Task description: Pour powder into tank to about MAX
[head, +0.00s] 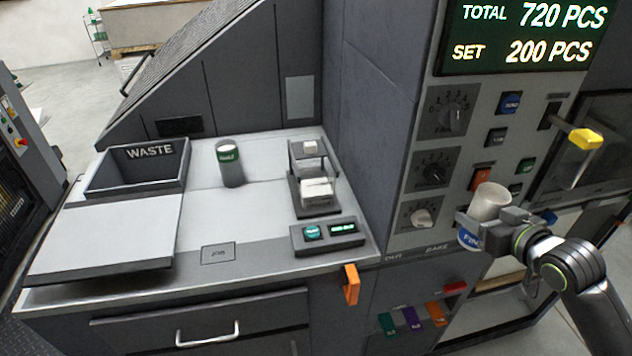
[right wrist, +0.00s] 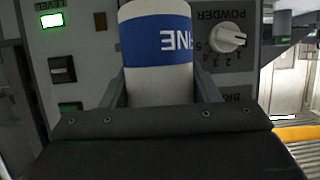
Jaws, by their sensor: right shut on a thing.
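My right gripper (head: 487,222) is shut on a white powder container with a blue band (head: 468,238) whose lettering begins "FIN". It holds the container in front of the machine's control panel, roughly upright. In the right wrist view the container (right wrist: 160,85) sits between the fingers, its band lettering partly cut off. Another container, grey with a green label (head: 230,165), stands on the counter. I cannot make out a tank or a MAX mark for certain. A clear-walled compartment (head: 585,165) with a yellow-ended lever (head: 584,139) is at the right. My left gripper is not in view.
The control panel has knobs and buttons, including a POWDER knob (right wrist: 228,37) and a lit LEVEL indicator (right wrist: 52,20). The counter holds a WASTE bin (head: 137,187), a small scale-like device (head: 313,185) and a button box (head: 328,234). An orange tab (head: 351,284) juts from the counter's front.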

